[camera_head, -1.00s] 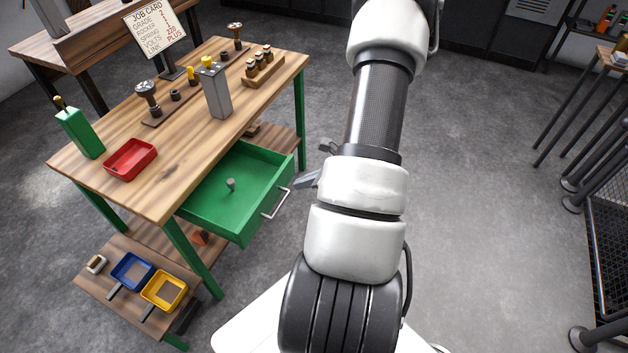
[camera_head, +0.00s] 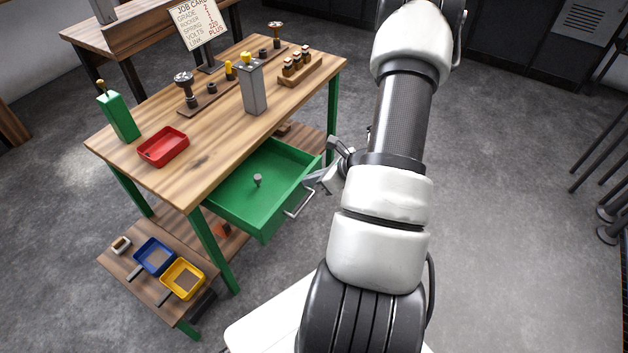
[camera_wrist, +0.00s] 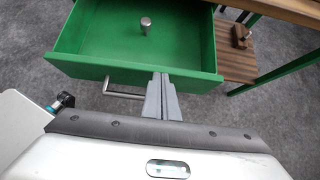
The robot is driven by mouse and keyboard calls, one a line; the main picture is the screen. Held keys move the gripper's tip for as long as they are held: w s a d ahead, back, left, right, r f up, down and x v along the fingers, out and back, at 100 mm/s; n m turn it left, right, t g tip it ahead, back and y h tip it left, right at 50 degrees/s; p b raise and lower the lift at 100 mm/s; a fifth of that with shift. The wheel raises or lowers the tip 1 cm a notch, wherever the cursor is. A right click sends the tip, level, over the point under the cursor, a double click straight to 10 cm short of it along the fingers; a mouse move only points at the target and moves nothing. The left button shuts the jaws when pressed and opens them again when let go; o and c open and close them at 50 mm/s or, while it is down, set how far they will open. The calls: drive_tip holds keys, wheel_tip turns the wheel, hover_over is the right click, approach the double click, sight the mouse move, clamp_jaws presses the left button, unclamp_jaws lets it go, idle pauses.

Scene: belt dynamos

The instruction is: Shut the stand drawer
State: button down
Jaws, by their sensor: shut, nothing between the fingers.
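The green stand drawer (camera_head: 240,205) is pulled out from under the wooden top of the stand (camera_head: 200,130). A small grey peg-like piece (camera_head: 257,181) stands inside it, and it also shows in the wrist view (camera_wrist: 146,25). The drawer's grey bar handle (camera_head: 300,205) is on its front face. My gripper (camera_head: 318,178) is shut and empty at the drawer front, partly hidden by my arm. In the wrist view the closed fingertips (camera_wrist: 162,76) are at the green front panel (camera_wrist: 85,69), beside the right end of the handle (camera_wrist: 118,93). I cannot tell whether they touch it.
A low shelf holds blue (camera_head: 155,257) and yellow (camera_head: 183,279) trays.

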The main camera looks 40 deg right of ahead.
drive_tip(key=w+a+b, duration=0.1)
drive_tip(key=w+a, duration=0.1)
drive_tip(key=w, duration=0.3)
drive_tip(key=w+a+b, duration=0.1)
drive_tip(key=w+a, duration=0.1)
drive_tip(key=w, duration=0.3)
drive_tip(key=w+a+b, duration=0.1)
drive_tip(key=w+a, duration=0.1)
drive_tip(key=w, duration=0.3)
drive_tip(key=shift+w+a, duration=0.2)
drive_tip(key=shift+w, duration=0.1)
